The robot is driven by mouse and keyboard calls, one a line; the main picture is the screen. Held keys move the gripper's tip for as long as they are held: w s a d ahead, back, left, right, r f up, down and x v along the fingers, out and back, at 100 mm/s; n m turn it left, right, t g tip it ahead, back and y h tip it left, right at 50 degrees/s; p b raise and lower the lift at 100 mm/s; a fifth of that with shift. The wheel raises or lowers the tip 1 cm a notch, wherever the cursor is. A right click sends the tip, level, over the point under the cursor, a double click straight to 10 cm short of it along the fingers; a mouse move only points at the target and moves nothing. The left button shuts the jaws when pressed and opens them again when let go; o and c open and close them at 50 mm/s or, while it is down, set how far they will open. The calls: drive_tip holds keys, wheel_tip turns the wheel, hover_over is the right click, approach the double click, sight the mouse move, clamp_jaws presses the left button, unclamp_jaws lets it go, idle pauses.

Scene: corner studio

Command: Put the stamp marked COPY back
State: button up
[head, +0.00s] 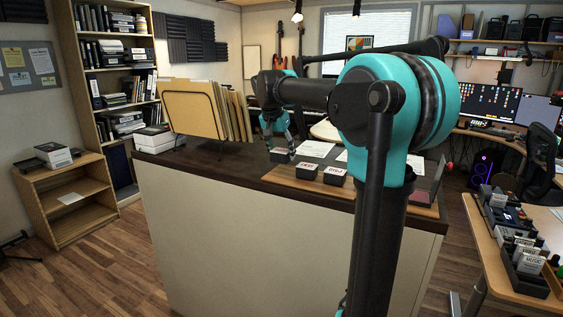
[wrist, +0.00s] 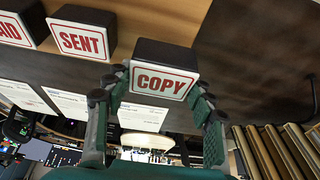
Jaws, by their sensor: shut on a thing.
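The stamp marked COPY (wrist: 165,52) is a black block with a white label and red letters. My gripper (head: 290,147) has its two fingers on either side of it in the wrist view and is shut on it. In the head view the held stamp (head: 280,156) is low at the left end of the wooden board (head: 318,185) on the counter; I cannot tell whether it touches the surface. Its label reads upright in the wrist view. The SENT stamp (wrist: 83,32) is beside it, with a gap, and a partly cut-off stamp ending in AID (wrist: 14,29) is farther left.
White papers (head: 315,149) lie behind the stamps on the counter (head: 235,160). A rack of tan folders (head: 195,110) stands at the counter's left, and shows at the wrist view's lower right (wrist: 275,150). A side table (head: 485,240) with several boxed items is at the right.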

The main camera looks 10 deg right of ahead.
sight(282, 160)
drive_tip(key=shift+f, duration=1.8)
drive_tip(key=o, duration=1.2)
drive_tip(key=shift+f, duration=0.1)
drive_tip(key=shift+c, duration=0.2)
drive_tip(key=v, duration=1.2)
drive_tip(key=shift+w, duration=0.1)
